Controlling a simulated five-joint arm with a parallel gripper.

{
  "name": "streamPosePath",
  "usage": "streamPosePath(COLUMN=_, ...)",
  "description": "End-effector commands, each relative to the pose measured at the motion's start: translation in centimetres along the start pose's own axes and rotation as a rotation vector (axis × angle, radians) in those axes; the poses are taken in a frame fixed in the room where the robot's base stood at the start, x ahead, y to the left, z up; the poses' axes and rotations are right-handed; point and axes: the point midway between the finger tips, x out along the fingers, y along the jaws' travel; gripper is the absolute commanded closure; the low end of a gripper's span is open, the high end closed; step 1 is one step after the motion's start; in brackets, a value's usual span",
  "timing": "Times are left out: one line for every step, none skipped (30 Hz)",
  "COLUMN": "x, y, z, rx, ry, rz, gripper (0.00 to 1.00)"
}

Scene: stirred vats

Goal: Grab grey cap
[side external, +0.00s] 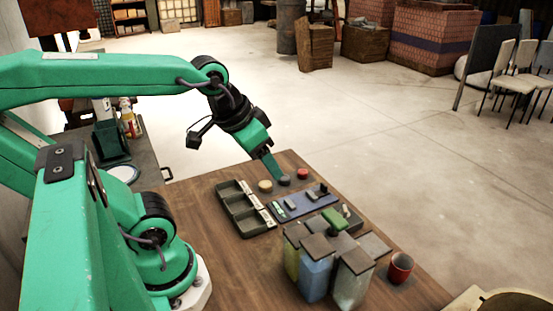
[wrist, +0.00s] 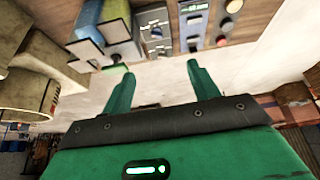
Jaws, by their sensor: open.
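The grey cap (side external: 286,181) is a small dark disc on the wooden table, between a cream cap (side external: 265,186) and a red cap (side external: 303,173). In the wrist view the grey cap (wrist: 228,23) lies at the upper right, beyond and to the right of the fingers. My gripper (side external: 276,176) points down beside the grey cap in the side view and partly overlaps it; I cannot tell its exact height. In the wrist view my gripper (wrist: 160,70) has its two green fingers spread apart, with nothing between them.
A dark compartment tray (side external: 240,221) and a blue-grey panel (side external: 290,208) with small parts lie near the caps. Several square-lidded vats (side external: 316,274) stand toward the table's front, with a red cup (side external: 400,267) beside them. Bare table lies left of the tray.

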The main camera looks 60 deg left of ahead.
Motion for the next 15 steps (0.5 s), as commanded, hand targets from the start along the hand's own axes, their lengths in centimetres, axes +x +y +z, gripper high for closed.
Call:
streamPosePath(x=0.2, y=-0.3, z=-0.5, rx=-0.009, ry=-0.011, rz=-0.005, gripper=0.40)
streamPosePath(x=0.4, y=-0.4, z=-0.8, rx=-0.015, ry=-0.019, rz=-0.008, gripper=0.40)
streamPosePath(x=0.6, y=-0.7, z=-1.2, rx=-0.024, ry=-0.029, rz=-0.012, gripper=0.40)
streamPosePath(x=0.7, y=-0.9, z=-1.6, rx=-0.030, ry=-0.036, rz=-0.015, gripper=0.40)
streamPosePath(x=0.9, y=-1.1, z=-1.9, rx=-0.037, ry=-0.046, rz=-0.019, gripper=0.40)
streamPosePath(x=1.2, y=-1.5, z=-2.5, rx=-0.048, ry=-0.056, rz=-0.023, gripper=0.40)
streamPosePath(x=1.4, y=-1.7, z=-2.9, rx=-0.055, ry=-0.066, rz=-0.027, gripper=0.40)
streamPosePath(x=1.7, y=-2.0, z=-3.3, rx=-0.063, ry=-0.075, rz=-0.030, gripper=0.40)
streamPosePath(x=2.1, y=-2.4, z=-3.8, rx=-0.074, ry=-0.087, rz=-0.035, gripper=0.40)
streamPosePath(x=2.3, y=-2.7, z=-4.2, rx=-0.082, ry=-0.096, rz=-0.038, gripper=0.40)
streamPosePath(x=2.6, y=-3.0, z=-4.5, rx=-0.090, ry=-0.105, rz=-0.041, gripper=0.40)
streamPosePath(x=3.0, y=-3.4, z=-5.0, rx=-0.101, ry=-0.116, rz=-0.046, gripper=0.40)
streamPosePath(x=3.4, y=-3.7, z=-5.4, rx=-0.109, ry=-0.126, rz=-0.049, gripper=0.40)
streamPosePath(x=3.7, y=-4.1, z=-5.7, rx=-0.117, ry=-0.135, rz=-0.051, gripper=0.40)
streamPosePath(x=4.2, y=-4.5, z=-6.2, rx=-0.128, ry=-0.147, rz=-0.055, gripper=0.40)
